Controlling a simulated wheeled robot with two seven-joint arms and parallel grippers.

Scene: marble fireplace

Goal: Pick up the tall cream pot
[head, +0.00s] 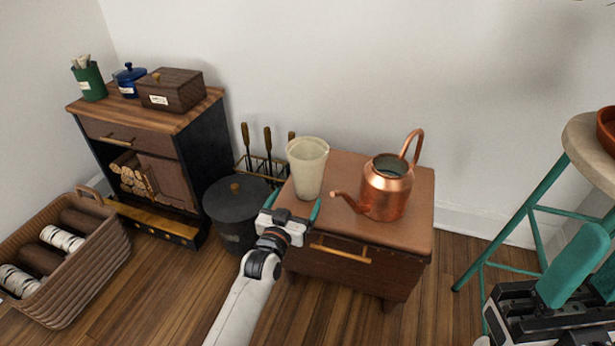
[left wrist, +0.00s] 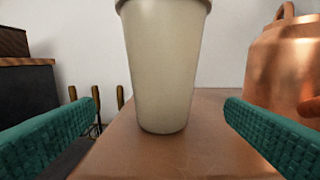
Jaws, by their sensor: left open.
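The tall cream pot (head: 308,170) stands upright on the left part of a low wooden cabinet (head: 345,163). In the left wrist view the pot (left wrist: 163,70) fills the middle, its rim cut by the top edge. My left gripper (head: 293,204) is open in front of the pot. Its two teal fingers show in the left wrist view, one on each side of the pot with gaps, apart from it. My right gripper (head: 588,268) is at the lower right, partly cut off by the frame; its opening is unclear.
A copper kettle (head: 387,188) stands just right of the pot, its spout pointing toward it. A dark lidded bin (head: 236,207) and fire tools (head: 268,148) are to the left. A teal-legged stool (head: 535,195) stands at right.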

